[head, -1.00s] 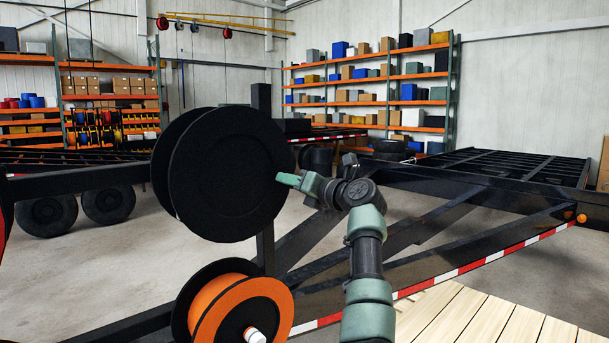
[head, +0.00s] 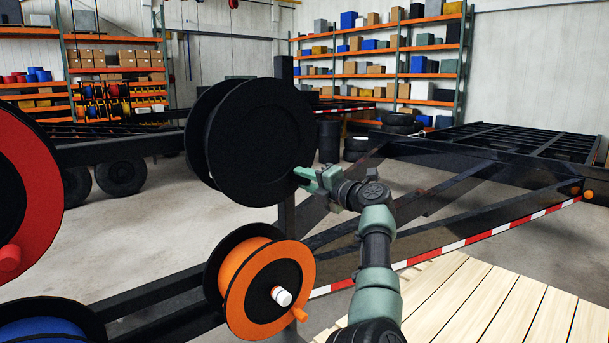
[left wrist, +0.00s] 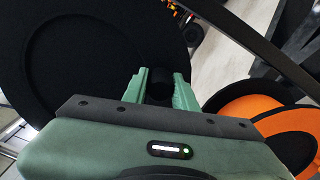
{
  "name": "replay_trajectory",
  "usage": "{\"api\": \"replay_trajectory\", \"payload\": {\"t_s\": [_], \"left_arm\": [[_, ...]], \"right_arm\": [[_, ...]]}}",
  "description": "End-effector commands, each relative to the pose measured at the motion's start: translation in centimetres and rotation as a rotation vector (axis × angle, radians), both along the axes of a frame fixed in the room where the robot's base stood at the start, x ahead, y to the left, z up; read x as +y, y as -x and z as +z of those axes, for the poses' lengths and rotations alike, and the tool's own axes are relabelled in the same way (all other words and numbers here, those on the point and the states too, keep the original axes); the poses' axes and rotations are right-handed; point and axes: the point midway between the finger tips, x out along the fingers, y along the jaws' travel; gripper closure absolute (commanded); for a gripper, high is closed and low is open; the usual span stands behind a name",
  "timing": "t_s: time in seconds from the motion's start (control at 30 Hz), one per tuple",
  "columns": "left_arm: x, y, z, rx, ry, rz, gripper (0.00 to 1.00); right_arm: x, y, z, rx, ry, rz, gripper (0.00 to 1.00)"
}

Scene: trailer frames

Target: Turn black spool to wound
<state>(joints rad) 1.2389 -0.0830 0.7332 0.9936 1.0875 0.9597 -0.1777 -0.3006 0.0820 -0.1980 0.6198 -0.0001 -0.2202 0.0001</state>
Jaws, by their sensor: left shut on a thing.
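The large black spool (head: 258,135) stands upright in the middle of the head view, two discs with a gap between them. My left gripper (head: 301,176) is at the lower right of its front face. In the left wrist view, the fingers of my left gripper (left wrist: 160,88) are shut on a short black handle (left wrist: 160,80) that sticks out from the black spool (left wrist: 85,60). In the head view the handle is hidden by the gripper. No line shows on the spool. My right gripper is not in view.
An orange spool (head: 243,290) with a white hub and an orange knob is just below. A red spool (head: 32,190) and a blue spool (head: 40,330) are at the left edge. A black trailer frame (head: 455,240) and wooden planks (head: 465,310) lie to the right.

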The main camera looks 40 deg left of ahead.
Motion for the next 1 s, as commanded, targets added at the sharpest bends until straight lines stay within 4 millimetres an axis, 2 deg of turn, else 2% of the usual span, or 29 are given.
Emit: {"api": "replay_trajectory", "payload": {"t_s": [0.53,0.57,0.6,0.63,1.0], "left_arm": [[0.38,0.29,-0.05,0.025,-0.004,0.011,1.00],[0.40,0.30,-0.05,0.025,-0.004,0.011,0.67],[0.38,0.29,-0.05,0.025,-0.004,0.011,0.56],[0.36,0.27,-0.05,0.025,-0.004,0.011,0.51],[-0.33,0.07,-0.28,0.024,-0.003,0.004,0.51]], "right_arm": [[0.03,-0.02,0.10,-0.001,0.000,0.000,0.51],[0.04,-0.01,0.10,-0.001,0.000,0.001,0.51],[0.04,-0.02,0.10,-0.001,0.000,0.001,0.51],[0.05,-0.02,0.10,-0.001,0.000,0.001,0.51],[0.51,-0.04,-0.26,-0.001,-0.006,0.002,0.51]]}}
